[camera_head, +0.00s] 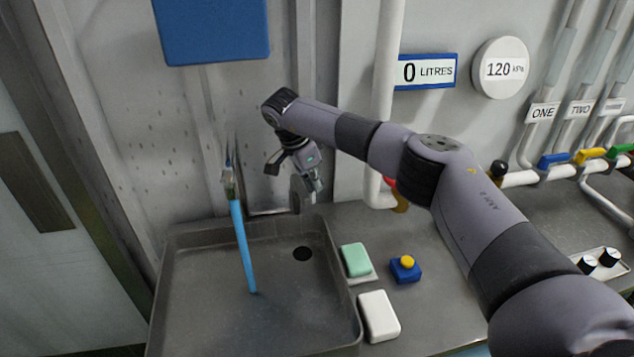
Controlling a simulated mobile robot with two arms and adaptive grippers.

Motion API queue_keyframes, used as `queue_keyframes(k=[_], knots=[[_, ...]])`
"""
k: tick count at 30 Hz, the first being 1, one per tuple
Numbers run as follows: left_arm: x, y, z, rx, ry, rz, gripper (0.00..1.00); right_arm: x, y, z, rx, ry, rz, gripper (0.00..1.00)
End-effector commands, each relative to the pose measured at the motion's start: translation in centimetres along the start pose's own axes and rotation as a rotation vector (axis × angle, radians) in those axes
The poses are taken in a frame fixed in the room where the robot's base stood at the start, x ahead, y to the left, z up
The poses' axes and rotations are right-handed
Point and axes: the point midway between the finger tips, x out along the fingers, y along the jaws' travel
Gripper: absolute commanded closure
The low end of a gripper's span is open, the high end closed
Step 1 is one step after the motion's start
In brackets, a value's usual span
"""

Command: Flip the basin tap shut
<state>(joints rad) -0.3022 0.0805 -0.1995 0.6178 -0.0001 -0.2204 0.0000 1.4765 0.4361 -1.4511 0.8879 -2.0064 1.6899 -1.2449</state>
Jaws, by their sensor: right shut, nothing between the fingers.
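The basin (175,290) is a grey sink at the lower left. Its metal tap (268,212) stands at the back edge, and a blue stream of water (244,250) runs from the spout at the left down to the basin floor. My right arm reaches in from the right. My right gripper (314,190) is shut and empty, pointing down just beside the upright part of the tap at its right. I cannot tell whether the two touch. The tap's handle is hard to make out behind the gripper. My left gripper is not in view.
Right of the basin lie a green soap bar (356,260), a white block (380,316) and a blue box with a yellow button (405,268). A white vertical pipe (383,120) stands behind my arm. Coloured valve handles (587,156) and gauges line the right wall.

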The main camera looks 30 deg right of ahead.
Motion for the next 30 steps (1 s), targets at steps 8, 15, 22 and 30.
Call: queue_keyframes(k=[8, 15, 22, 30], knots=[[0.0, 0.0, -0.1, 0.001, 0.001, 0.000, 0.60, -0.3, 0.1, 0.8, -0.004, 0.000, -0.001, 1.00], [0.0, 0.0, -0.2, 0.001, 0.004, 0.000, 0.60, -0.4, 0.1, 1.2, -0.006, -0.002, -0.001, 1.00], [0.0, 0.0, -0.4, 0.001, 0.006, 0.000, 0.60, -0.4, 0.1, 1.4, -0.008, -0.004, -0.001, 1.00], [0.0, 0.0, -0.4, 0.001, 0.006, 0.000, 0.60, -0.4, 0.1, 1.5, -0.011, -0.006, -0.001, 1.00]])
